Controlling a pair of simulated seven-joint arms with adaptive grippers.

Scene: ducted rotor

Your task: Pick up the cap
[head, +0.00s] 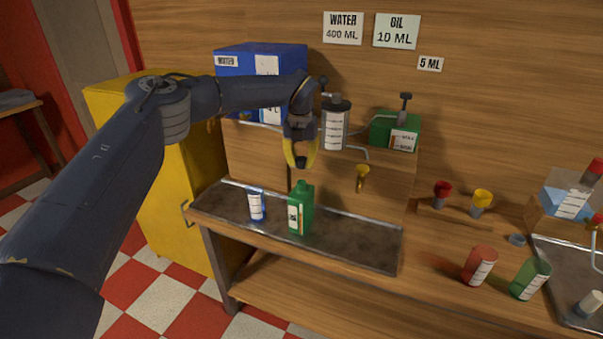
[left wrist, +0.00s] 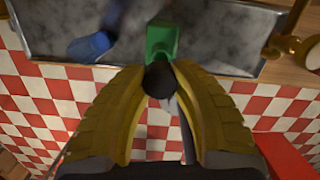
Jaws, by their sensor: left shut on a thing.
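My left gripper (head: 300,163) has yellow fingers and hangs above the green bottle (head: 301,210). In the left wrist view its fingers (left wrist: 160,76) are shut on a small dark round cap (left wrist: 158,82). The green bottle also shows in the left wrist view (left wrist: 162,38), just beyond the fingertips. In the head view the gripper is apart from the bottle, which stands upright in a metal tray (head: 350,238) with a green neck on top. The fingers mostly hide the cap in the head view. My right gripper is not in view.
A blue-and-white tube (head: 256,206) stands left of the bottle. A clear dispenser (head: 335,125), a blue water box (head: 232,60) and a green oil can (head: 384,130) stand behind. Red (head: 479,264) and green (head: 530,278) containers are on the right. The tray's right part is clear.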

